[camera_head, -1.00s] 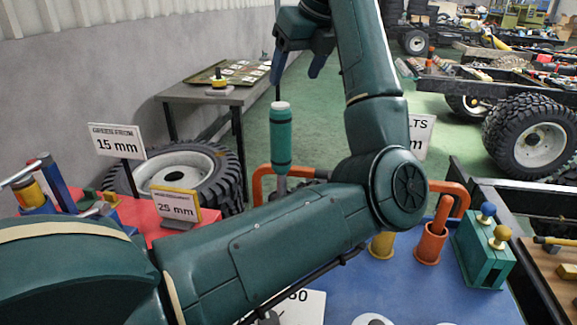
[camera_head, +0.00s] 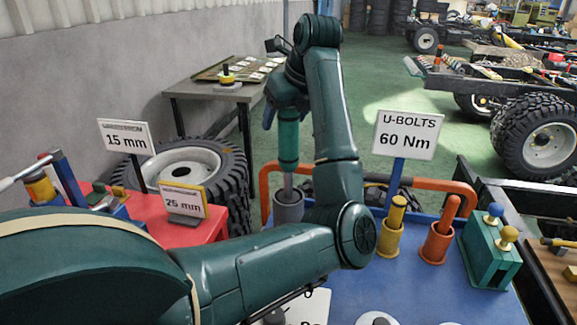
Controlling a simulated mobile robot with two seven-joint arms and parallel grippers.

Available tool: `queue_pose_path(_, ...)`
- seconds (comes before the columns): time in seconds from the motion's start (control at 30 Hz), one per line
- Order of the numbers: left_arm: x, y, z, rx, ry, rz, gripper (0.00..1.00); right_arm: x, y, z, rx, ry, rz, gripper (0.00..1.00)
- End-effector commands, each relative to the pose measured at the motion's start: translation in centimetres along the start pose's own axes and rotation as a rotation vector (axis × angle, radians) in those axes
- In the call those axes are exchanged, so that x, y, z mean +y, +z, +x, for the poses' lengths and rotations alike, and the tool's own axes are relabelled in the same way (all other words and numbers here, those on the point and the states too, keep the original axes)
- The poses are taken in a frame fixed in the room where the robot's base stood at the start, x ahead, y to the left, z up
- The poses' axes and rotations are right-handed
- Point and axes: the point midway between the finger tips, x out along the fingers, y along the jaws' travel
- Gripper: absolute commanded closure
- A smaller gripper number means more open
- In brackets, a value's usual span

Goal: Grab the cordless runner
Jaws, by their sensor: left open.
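The cordless runner (camera_head: 288,146) is most likely the green cylindrical tool with a grey shaft. It stands upright in a grey round holder (camera_head: 288,207) at the blue table's far left. My left gripper (camera_head: 286,117) is open and points down over the tool's top, with a finger showing on each side. The tool's upper end is hidden by the gripper, and I cannot tell whether the fingers touch it. My right gripper is not in view.
The blue table (camera_head: 400,290) also holds a yellow holder (camera_head: 390,238), an orange holder (camera_head: 436,243), a teal block (camera_head: 490,255) and a U-BOLTS 60 Nm sign (camera_head: 408,135). An orange rail (camera_head: 420,183) runs along its back. A red table (camera_head: 180,232) is at left.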

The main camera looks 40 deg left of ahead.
Motion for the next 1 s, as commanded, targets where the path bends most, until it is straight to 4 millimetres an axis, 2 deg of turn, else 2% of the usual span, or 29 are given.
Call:
queue_pose_path(0.2,0.00,0.02,0.02,0.000,-0.001,0.000,0.36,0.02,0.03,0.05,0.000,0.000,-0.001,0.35)
queue_pose_path(1.0,-0.02,0.00,-0.02,0.000,-0.001,0.000,1.00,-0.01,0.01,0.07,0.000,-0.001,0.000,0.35)
